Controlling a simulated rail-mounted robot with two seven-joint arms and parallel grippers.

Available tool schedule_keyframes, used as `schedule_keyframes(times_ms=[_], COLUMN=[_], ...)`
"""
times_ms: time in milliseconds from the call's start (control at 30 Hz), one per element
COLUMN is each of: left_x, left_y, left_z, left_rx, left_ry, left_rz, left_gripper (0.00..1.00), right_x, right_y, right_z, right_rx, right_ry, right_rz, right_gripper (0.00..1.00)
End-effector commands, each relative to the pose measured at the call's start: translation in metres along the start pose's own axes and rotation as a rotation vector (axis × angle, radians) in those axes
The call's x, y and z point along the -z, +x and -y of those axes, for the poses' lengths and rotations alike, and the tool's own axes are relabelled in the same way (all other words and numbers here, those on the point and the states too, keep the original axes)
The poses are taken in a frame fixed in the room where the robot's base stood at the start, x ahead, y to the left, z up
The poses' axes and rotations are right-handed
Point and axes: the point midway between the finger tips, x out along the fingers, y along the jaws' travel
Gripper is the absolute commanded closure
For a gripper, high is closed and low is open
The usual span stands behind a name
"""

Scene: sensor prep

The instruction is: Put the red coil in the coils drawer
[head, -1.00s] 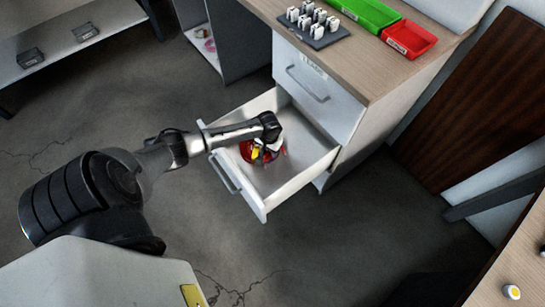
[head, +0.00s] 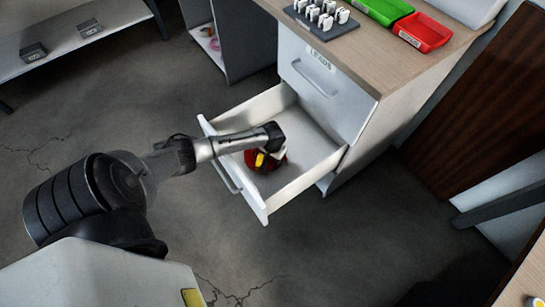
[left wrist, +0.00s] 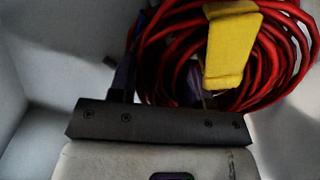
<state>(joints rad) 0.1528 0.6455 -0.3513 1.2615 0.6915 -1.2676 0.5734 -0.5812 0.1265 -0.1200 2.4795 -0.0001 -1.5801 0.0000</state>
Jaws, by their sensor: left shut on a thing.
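The red coil (head: 272,161), with a yellow tag, is down inside the open white drawer (head: 293,185). In the left wrist view the red coil (left wrist: 292,52) fills the upper right, with its yellow tag (left wrist: 232,45) across it. My left gripper (head: 264,157) reaches down into the drawer over the coil and is shut on it. Its fingers are largely hidden by the wrist and the coil. I cannot tell whether the coil touches the drawer floor. My right gripper is not in view.
A closed drawer labelled LEADS (head: 320,78) is above the open one. The wooden worktop (head: 376,62) holds a dark rack of white pieces (head: 320,19), a green bin (head: 386,10) and a red bin (head: 422,32). A low shelf (head: 75,38) stands at far left.

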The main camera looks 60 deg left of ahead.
Motion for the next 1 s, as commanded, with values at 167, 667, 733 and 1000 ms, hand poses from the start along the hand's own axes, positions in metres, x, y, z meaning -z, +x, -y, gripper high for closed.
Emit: schedule_keyframes(times_ms=[167,667,733,1000], left_x=[0.000,0.000,0.000,0.000], left_y=[0.003,0.000,-0.008,-0.058], left_z=[0.000,0.000,0.000,0.000], left_rx=[0.000,0.000,0.000,0.000], left_ry=[0.000,0.000,0.000,0.001], left_rz=[0.000,0.000,-0.001,-0.001], left_gripper=[0.50,0.30,0.30,0.30], right_x=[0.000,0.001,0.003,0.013], right_y=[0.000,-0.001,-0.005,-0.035], right_z=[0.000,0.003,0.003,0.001], right_rx=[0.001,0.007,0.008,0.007], right_ry=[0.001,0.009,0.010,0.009], right_rz=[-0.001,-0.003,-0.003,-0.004], right_gripper=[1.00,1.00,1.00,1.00])
